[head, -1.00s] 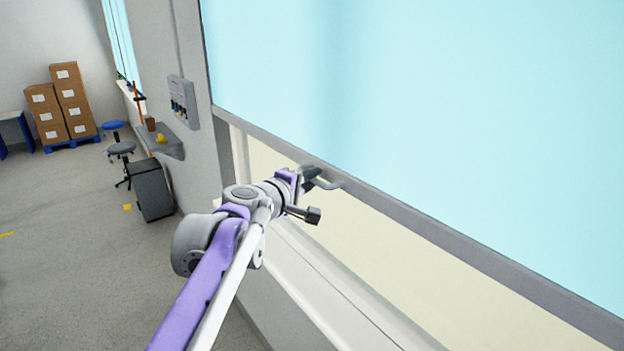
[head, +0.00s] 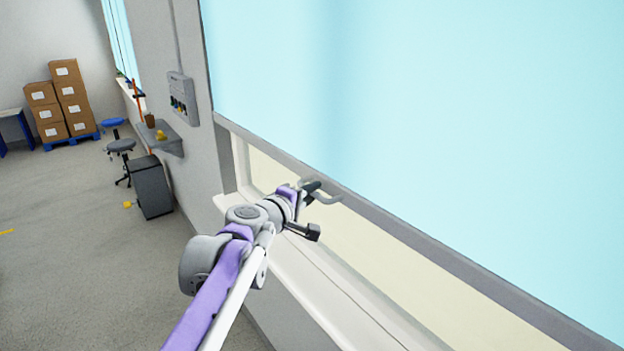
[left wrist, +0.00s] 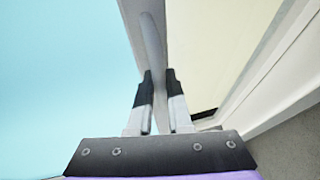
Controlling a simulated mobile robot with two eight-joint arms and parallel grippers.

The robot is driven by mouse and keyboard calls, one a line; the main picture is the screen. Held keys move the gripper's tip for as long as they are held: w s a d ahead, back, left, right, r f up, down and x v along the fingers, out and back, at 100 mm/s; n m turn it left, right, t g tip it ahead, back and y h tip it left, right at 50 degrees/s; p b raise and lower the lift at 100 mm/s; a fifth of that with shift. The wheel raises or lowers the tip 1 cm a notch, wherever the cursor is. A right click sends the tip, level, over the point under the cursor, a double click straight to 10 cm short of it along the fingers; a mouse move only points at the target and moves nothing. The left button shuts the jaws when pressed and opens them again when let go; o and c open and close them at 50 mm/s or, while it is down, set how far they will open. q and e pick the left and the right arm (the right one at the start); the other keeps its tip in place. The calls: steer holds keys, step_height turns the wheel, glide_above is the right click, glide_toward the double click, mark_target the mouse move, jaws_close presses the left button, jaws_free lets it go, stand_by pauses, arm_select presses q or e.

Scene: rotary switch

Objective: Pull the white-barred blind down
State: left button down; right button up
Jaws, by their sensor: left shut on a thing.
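The light blue blind (head: 430,130) covers most of the window at the right of the head view. A pale grey bar (head: 440,252) runs along its bottom edge, with a small grey handle (head: 328,200) on it. The blind also shows in the left wrist view (left wrist: 60,70), with its bar (left wrist: 130,25) and the handle (left wrist: 152,45). My left gripper (head: 312,189) is at the bar. In the left wrist view its two dark fingertips (left wrist: 160,82) are shut on the handle. My right gripper is not in view.
Below the bar, a strip of cream window opening (head: 390,270) and a white sill (head: 310,285) show. A grey wall box (head: 182,98) and shelf (head: 168,138) are to the left, above a dark cabinet (head: 152,186). Stacked cartons (head: 60,100) stand far back. The floor at left is mostly clear.

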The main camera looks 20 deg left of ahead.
arm_select(q)
step_height(320, 180, down, 25)
steer(key=b, duration=0.6)
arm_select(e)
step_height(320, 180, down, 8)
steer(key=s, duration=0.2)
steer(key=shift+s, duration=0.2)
arm_select(q)
steer(key=shift+s+d, duration=0.1)
steer(key=shift+s, duration=0.05)
steer(key=c, duration=0.8)
jaws_free()
steer(key=shift+c, duration=0.2)
steer(key=shift+r, duration=0.1)
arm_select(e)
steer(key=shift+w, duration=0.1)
arm_select(q)
steer(key=v, duration=1)
steer(key=shift+s, duration=0.3)
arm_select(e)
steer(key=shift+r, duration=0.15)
